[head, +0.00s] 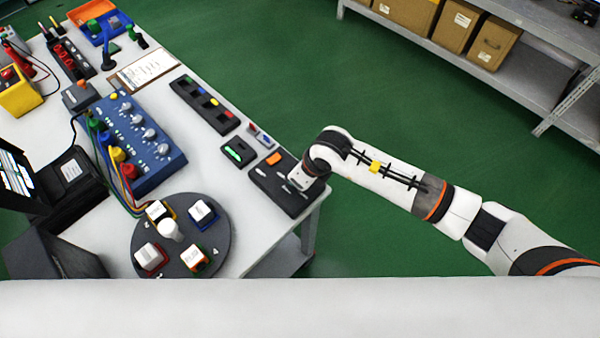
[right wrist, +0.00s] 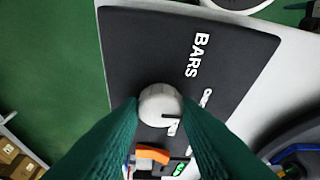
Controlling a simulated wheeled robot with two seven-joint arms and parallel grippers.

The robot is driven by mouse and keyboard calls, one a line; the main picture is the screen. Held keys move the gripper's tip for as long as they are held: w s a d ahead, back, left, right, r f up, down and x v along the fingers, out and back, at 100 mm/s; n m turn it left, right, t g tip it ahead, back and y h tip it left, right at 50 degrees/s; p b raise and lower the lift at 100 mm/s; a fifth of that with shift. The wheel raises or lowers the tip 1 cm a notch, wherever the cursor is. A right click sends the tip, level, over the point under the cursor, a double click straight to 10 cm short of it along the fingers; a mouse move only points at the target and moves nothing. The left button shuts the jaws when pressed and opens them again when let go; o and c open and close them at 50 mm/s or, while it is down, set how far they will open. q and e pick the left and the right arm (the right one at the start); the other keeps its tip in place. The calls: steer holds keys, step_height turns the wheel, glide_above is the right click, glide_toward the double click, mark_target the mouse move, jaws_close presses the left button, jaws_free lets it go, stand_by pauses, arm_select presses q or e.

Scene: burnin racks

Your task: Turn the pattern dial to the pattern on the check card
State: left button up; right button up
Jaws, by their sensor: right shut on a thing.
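The pattern dial is a light grey round knob (right wrist: 158,98) on a black panel (right wrist: 135,45), seen in the right wrist view. The printed word BARS lies up and to the right of it; other white labels are partly covered. A short dark mark shows at the knob's lower right edge. My right gripper (right wrist: 160,113) is shut on the knob, one green finger on each side. In the head view the panel (head: 297,204) sits at the table's near right corner, and my right wrist hides the knob. I cannot tell which card is the check card. My left gripper is out of view.
A round dark turntable (head: 222,235) with several colored, white-topped blocks stands left of the panel. A blue box with knobs (head: 170,160), a black strip (head: 228,122) and a clipboard (head: 143,68) lie farther back. Green floor (head: 300,70) is clear right of the table.

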steer(key=o, duration=1)
steer(key=shift+c, duration=0.2)
steer(key=b+v, duration=0.3)
steer(key=v, duration=0.9)
steer(key=shift+s+a, duration=0.1)
steer(key=shift+a, duration=0.05)
